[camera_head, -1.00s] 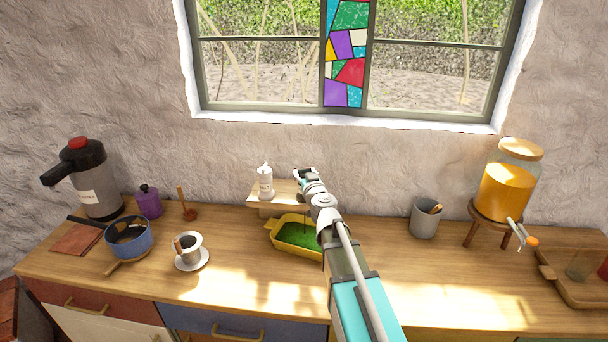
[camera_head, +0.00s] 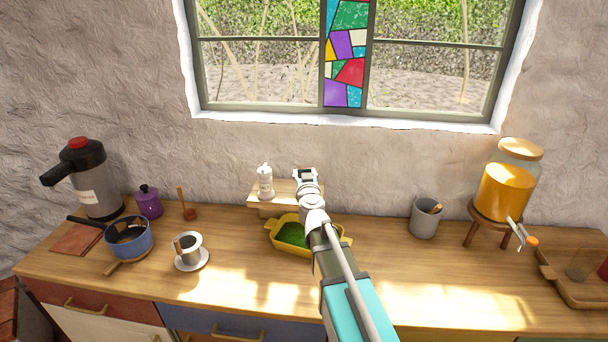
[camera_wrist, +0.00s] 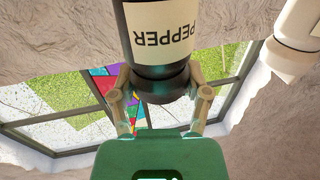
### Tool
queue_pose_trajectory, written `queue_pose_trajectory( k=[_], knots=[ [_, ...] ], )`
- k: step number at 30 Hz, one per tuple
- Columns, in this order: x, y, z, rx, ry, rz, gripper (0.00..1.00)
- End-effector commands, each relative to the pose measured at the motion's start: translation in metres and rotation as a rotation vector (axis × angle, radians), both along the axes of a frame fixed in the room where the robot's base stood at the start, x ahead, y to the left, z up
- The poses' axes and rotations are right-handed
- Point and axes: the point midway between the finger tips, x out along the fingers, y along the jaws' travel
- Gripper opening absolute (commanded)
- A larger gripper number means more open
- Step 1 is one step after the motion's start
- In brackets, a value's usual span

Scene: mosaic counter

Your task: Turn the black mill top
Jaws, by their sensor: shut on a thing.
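The black mill (camera_wrist: 162,32) fills the top middle of the wrist view, with a cream PEPPER label that reads upside down there. My gripper (camera_wrist: 160,88) has one finger on each side of its black top (camera_wrist: 160,84) and is shut on it. In the head view my gripper (camera_head: 305,174) is at the wooden stand (camera_head: 258,197) against the wall. There my gripper and arm hide the mill, so I cannot make out its body.
A white mill (camera_head: 265,183) stands close on the left of the same stand, and shows at the wrist view's upper right (camera_wrist: 290,55). A yellow dish (camera_head: 278,240) with green contents sits in front, partly under my arm. A grey cup (camera_head: 425,219) stands to the right.

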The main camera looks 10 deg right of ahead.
Motion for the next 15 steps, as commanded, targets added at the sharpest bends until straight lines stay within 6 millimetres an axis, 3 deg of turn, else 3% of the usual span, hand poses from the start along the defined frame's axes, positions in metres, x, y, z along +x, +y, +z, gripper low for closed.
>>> queue_pose_trajectory(
  k=[15],
  knots=[
    [0.0018,0.0023,0.0000,0.000,0.000,-0.268,0.14]
  ],
)
